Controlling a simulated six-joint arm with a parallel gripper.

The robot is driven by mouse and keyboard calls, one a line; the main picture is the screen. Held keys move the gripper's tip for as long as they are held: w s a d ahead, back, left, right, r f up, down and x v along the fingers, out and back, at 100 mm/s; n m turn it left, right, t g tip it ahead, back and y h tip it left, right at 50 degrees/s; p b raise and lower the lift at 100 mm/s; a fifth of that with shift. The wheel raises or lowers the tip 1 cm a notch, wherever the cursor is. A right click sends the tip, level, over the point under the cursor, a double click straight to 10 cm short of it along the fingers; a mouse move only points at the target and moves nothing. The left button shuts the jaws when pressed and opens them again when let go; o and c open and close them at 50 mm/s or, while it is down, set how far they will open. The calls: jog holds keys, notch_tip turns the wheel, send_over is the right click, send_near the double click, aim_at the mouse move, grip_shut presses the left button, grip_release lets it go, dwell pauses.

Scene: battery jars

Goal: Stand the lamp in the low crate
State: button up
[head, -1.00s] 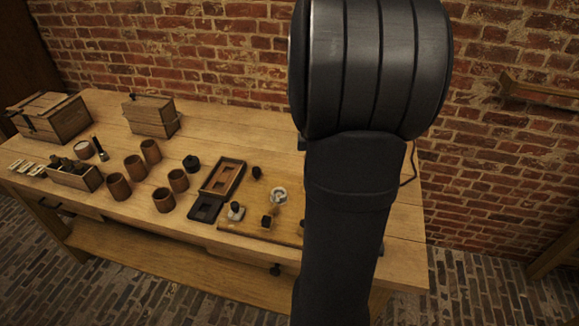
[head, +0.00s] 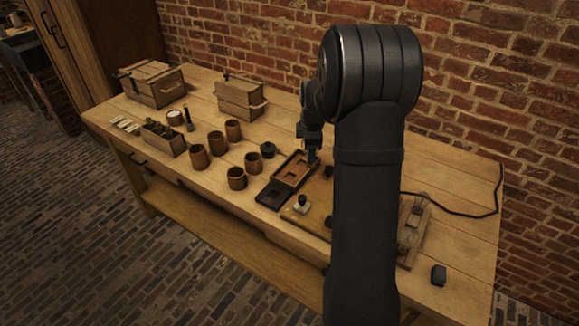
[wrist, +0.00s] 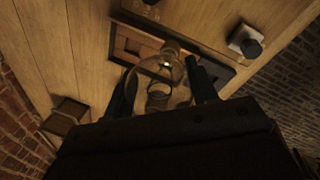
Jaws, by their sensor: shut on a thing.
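My gripper (wrist: 163,86) is shut on a clear glass lamp (wrist: 158,72), with a finger on each side of it. A metallic cap (wrist: 171,47) shows at the lamp's far end in the wrist view. In the head view my gripper (head: 312,152) hangs over the right end of the two-part tray; the lamp is too small there to make out clearly. A low open wooden crate (head: 177,147) holding several dark bottles stands at the left of the bench, well away from my gripper.
Below the lamp lies a brown and black tray (head: 270,195) with recesses. Several wooden cups (head: 218,143) stand between tray and crate. A white-based knob (head: 302,203) is in front. My arm hides part of the right bench.

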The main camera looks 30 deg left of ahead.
jog(key=shift+s+a+f, duration=0.2)
jog(key=shift+a+f, duration=0.95)
jog(key=shift+f, duration=0.25)
jog(key=shift+s+a+f, duration=0.15)
jog(key=shift+a+f, duration=1)
jog(key=shift+f, duration=0.2)
jog(key=shift+s+a+f, duration=0.2)
jog(key=shift+a+f, duration=0.95)
jog(key=shift+f, duration=0.25)
jog(key=o, duration=1.1)
jog(key=shift+f, duration=0.1)
jog(key=shift+c, duration=0.2)
notch_tip(320, 180, up, 12)
jog(key=s+d, duration=0.1)
jog(key=s, duration=0.1)
jog(key=shift+d, duration=0.2)
